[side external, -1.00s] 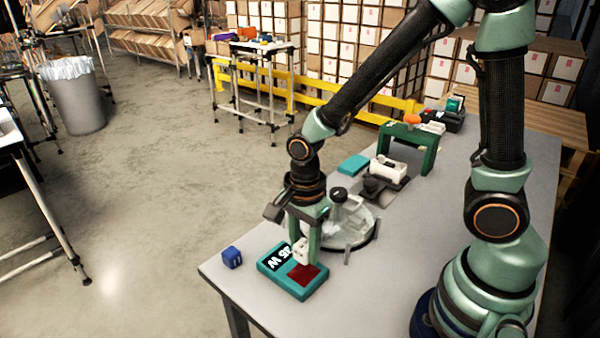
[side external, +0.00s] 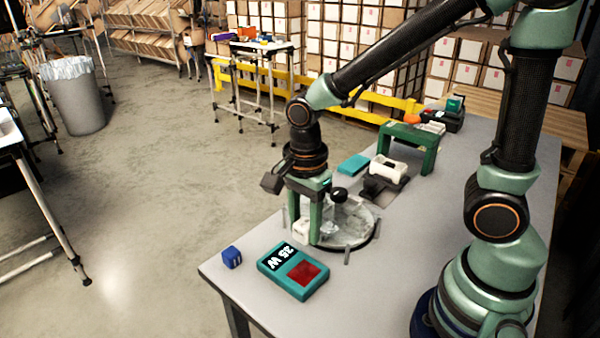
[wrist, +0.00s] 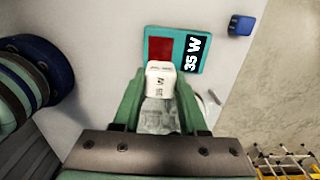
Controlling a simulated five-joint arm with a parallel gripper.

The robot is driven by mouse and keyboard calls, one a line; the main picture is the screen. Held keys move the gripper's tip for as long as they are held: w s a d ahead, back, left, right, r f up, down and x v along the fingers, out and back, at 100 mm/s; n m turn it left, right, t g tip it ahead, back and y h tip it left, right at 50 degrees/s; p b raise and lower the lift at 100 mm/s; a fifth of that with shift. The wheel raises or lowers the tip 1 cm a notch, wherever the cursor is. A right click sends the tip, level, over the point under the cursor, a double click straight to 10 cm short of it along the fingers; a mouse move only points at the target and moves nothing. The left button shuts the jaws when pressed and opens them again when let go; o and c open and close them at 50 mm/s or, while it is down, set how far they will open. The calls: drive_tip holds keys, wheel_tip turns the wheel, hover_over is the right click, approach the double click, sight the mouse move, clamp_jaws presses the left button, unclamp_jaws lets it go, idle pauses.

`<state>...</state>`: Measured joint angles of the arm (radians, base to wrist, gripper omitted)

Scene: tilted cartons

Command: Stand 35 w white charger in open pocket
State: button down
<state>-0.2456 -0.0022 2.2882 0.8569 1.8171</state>
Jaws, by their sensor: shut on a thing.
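The white charger (wrist: 160,80) is held between the two green fingers of my gripper (wrist: 155,90), which is shut on it. In the side view the charger (side external: 302,231) shows low between the fingers of my gripper (side external: 308,235). It is just at the left edge of a round clear tray (side external: 362,241) on the table. The tray's inner pockets are partly hidden by my gripper, so I cannot tell which is open. The teal 35 W pad (side external: 290,290) with a red square lies in front, clear of the gripper.
A small blue cube (side external: 232,258) sits near the table's left edge, beside the pad. Behind the tray are a white device on a dark stand (side external: 386,172), a teal block (side external: 353,164) and a green bridge-shaped stand (side external: 428,158).

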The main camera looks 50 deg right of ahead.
drive_tip(key=r, duration=0.5)
drive_tip(key=shift+w+d, duration=0.25)
drive_tip(key=shift+d, duration=0.15)
drive_tip(key=w+d, duration=0.4)
drive_tip(key=d, duration=0.6)
hover_over(351, 198)
drive_tip(key=a, duration=0.2)
drive_tip(key=f, duration=0.6)
drive_tip(key=s+f, duration=0.1)
drive_tip(key=f, duration=0.2)
drive_tip(key=shift+f, duration=3.35)
drive_tip(key=shift+c, duration=1.8)
unclamp_jaws()
drive_tip(key=c, duration=0.4)
drive_tip(key=shift+w+r, duration=0.1)
drive_tip(key=shift+r, duration=4.05)
